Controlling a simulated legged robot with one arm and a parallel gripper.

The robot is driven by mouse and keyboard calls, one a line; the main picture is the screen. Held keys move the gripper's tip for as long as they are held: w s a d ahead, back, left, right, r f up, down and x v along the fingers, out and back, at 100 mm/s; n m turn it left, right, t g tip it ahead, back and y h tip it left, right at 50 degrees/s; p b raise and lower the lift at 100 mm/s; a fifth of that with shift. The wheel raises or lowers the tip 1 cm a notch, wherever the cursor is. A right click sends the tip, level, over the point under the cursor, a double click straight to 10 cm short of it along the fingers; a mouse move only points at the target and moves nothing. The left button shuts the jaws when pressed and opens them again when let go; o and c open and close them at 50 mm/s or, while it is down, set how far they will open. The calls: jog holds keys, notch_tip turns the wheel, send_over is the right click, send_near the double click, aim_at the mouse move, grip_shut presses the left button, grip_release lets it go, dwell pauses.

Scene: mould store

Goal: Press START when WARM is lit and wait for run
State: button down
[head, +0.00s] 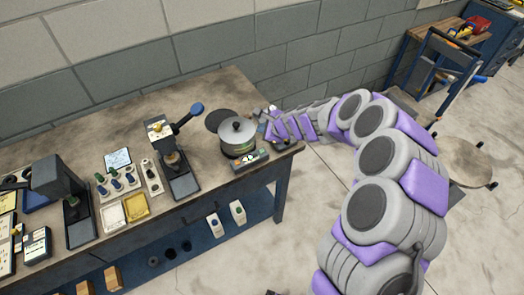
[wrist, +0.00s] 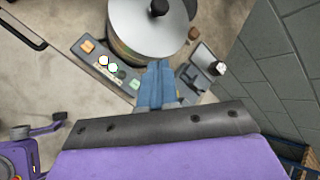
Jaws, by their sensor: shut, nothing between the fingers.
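A round metal pot-like machine with a black-knobbed lid (head: 237,132) stands near the right end of the bench; its lid also shows at the top of the wrist view (wrist: 150,22). Its narrow control panel (head: 250,161) runs along its front. In the wrist view the panel (wrist: 94,58) carries an orange button (wrist: 88,46), two bright whitish round spots (wrist: 107,64) and a green button near its right end (wrist: 135,84). I cannot read its labels, so START and WARM are not told apart. My gripper (wrist: 158,66) is shut and empty, its blue fingers beside the panel's green end; contact cannot be told.
A small grey unit with a white-tipped lever (wrist: 205,68) sits right of my fingers. Left along the bench (head: 150,105) stand a press with a blue-knobbed lever (head: 172,158), a switch strip (head: 152,177) and trays. A block wall (head: 200,50) rises behind.

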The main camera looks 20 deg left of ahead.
jog(key=shift+f, duration=0.1)
jog(key=b, duration=0.7)
send_over(263, 154)
notch_tip(263, 154, down, 9)
jog(key=shift+r, duration=0.15)
dwell(1.6)
jog(key=shift+f+b, duration=0.3)
jog(key=shift+b, duration=0.05)
jog(key=shift+f+b, duration=0.3)
jog(key=shift+f, duration=0.15)
dwell(0.7)
jog(key=shift+r, duration=0.15)
jog(key=shift+d+r+p, duration=0.1)
jog(key=shift+r+p, duration=0.65)
